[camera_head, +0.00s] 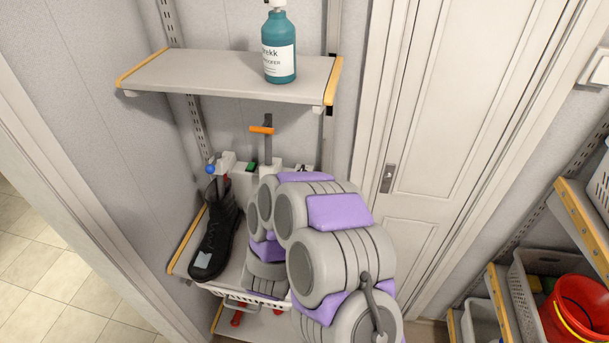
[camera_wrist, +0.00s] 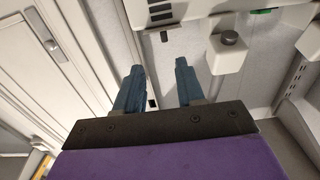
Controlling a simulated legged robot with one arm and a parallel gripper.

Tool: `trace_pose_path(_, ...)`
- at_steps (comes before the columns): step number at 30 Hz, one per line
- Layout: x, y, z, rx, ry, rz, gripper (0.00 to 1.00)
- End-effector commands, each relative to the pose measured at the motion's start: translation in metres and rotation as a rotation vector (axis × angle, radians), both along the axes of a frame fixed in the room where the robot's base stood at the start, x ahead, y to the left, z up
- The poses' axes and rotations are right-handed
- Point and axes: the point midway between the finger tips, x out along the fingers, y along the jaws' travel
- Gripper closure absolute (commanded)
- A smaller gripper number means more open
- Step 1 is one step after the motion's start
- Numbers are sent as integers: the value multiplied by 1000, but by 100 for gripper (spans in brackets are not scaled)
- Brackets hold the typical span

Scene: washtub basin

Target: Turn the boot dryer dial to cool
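The white boot dryer (camera_head: 231,161) is on the wall above the lower shelf in the head view, partly hidden by my arm. It has a green switch (camera_head: 252,167) and an upright grey post with an orange crosspiece (camera_head: 262,129). In the wrist view, the dryer (camera_wrist: 205,12) is along the top edge, with dark slots and a white block bearing a round grey end (camera_wrist: 230,38). I cannot tell for certain which part is the dial or its setting. My gripper (camera_wrist: 160,72) is open and empty, its blue fingers apart and short of the dryer; my arm hides it in the head view.
A black boot (camera_head: 217,235) stands on the left of the lower shelf (camera_head: 187,245). A teal bottle (camera_head: 279,50) stands on the upper shelf (camera_head: 190,72) overhead. A white door (camera_head: 450,110) is to the right, with a red bucket (camera_head: 582,308) on a rack beyond.

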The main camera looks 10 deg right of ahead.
Motion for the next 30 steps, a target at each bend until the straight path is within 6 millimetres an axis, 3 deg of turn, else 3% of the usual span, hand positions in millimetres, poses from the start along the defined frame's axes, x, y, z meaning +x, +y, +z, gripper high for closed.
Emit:
trace_pose_path(10, 26, -12, 0, 2, -6, -3, 62)
trace_pose_path(24, 99, -41, 0, -1, -2, 0, 62)
trace_pose_path(30, 121, -50, 1, 0, -3, 0, 62)
